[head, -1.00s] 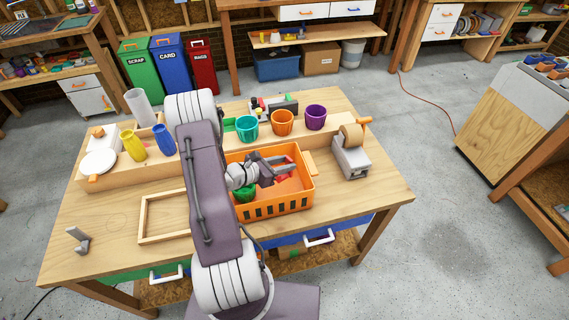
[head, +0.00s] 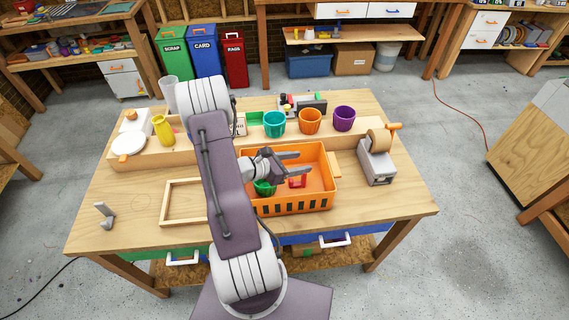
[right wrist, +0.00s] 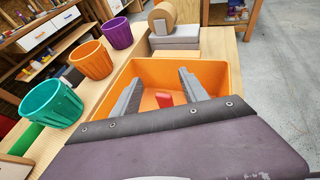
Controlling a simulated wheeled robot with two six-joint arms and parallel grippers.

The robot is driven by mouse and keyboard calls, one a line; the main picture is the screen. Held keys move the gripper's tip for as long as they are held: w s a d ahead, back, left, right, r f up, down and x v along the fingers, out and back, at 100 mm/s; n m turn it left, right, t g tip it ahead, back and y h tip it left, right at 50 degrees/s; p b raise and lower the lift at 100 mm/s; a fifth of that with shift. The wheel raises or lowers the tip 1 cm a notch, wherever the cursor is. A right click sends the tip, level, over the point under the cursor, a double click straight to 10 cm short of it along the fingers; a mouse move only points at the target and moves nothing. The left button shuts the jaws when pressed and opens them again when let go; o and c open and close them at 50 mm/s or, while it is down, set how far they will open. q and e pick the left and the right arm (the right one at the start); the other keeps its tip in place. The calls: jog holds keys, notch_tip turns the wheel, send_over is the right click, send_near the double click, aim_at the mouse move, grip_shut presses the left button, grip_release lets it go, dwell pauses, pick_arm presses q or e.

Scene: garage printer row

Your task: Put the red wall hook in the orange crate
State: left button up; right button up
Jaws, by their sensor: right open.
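The orange crate (head: 297,205) stands on the wooden workbench in the head view. The red wall hook (head: 298,182) lies inside it, near the middle. It also shows as a small red piece (right wrist: 164,98) between the fingers in the right wrist view, partly hidden. My right gripper (head: 300,164) is over the crate with its fingers apart, above the hook and not closed on it. In the right wrist view the open fingers (right wrist: 162,92) point into the crate (right wrist: 195,70). My left gripper is not in view.
A green cup (head: 264,188) is in the crate's left part, partly hidden by my arm. Teal (head: 274,124), orange (head: 310,121) and purple (head: 344,118) cups stand behind. A tape dispenser (head: 378,165) is at right. A wooden frame (head: 180,202) lies left; bench front right is clear.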

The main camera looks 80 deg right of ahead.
jog(key=v, duration=0.7)
jog(key=shift+a, duration=0.25)
jog(key=shift+w, duration=0.2)
jog(key=w+a+m+t+y, duration=0.3)
jog(key=w+a, duration=0.3)
jog(key=a, duration=0.5)
jog(key=w+a+m+t+y, duration=0.3)
jog(key=w+a, duration=0.3)
jog(key=a, duration=0.6)
jog(key=w+a+m+t+y, duration=0.3)
jog(key=w+a, duration=0.3)
jog(key=a, duration=0.5)
jog(key=shift+w+a+f+t+y, duration=0.35)
jog(key=shift+f+t, duration=0.15)
jog(key=shift+t, duration=0.3)
